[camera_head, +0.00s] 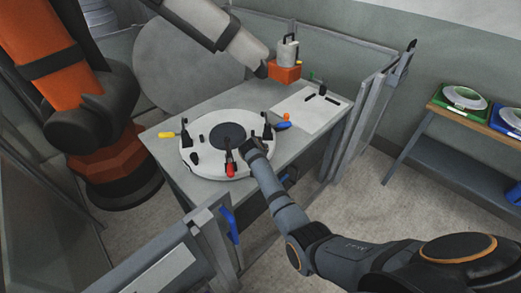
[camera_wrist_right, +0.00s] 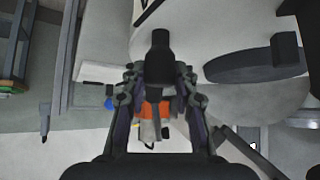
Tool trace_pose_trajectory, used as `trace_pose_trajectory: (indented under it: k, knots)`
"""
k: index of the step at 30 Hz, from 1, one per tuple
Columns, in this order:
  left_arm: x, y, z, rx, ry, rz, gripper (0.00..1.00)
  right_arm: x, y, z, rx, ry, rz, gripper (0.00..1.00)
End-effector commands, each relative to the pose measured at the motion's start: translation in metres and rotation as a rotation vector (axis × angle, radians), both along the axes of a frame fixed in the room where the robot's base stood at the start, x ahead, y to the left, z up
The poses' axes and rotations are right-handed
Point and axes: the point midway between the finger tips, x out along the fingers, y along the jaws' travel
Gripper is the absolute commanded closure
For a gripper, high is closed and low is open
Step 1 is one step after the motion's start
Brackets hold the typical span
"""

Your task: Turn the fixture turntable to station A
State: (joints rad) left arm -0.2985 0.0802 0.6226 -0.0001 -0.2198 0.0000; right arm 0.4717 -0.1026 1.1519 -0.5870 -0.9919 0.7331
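The fixture turntable (camera_head: 205,168) is a round white disc with a dark centre plate (camera_head: 227,136), on a grey table. Around its rim stand dark clamps and posts, with a yellow handle (camera_head: 166,135), a red handle (camera_head: 230,170) and a blue handle (camera_head: 283,126). My right gripper (camera_head: 252,149) is at the disc's near right rim. In the right wrist view its two fingers (camera_wrist_right: 157,75) stand apart, with a dark upright post (camera_wrist_right: 160,50) between them. I cannot tell whether they touch the post. My left gripper is not in view.
An orange robot arm (camera_head: 45,50) stands left of the table (camera_head: 180,185). An orange block (camera_head: 285,72) with a grey part on it is behind the turntable. A white sheet (camera_head: 310,108) lies at right. Fence panels flank the table; a shelf (camera_head: 465,125) holds trays.

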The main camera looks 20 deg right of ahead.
Motion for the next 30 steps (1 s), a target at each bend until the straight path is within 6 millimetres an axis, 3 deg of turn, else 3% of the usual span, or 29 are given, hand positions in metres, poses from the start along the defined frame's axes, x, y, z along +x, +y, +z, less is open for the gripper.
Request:
trace_pose_trajectory:
  k: [1, 5, 16, 24, 30]
  knots:
    - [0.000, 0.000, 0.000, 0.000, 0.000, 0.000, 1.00, 0.000, 0.002, 0.000, 0.005, 0.000, 0.001, 0.66]
    - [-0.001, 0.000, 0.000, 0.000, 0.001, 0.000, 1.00, 0.000, 0.002, -0.001, 0.004, 0.001, 0.001, 0.48]
    - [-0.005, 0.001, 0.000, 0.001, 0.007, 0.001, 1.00, 0.000, 0.001, 0.005, 0.002, 0.000, 0.001, 0.48]
    - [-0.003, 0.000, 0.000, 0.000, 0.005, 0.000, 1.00, 0.001, 0.002, 0.062, 0.004, -0.003, 0.001, 0.48]
    - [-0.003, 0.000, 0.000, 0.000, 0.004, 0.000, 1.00, 0.000, 0.002, 0.093, 0.002, 0.000, 0.002, 0.48]
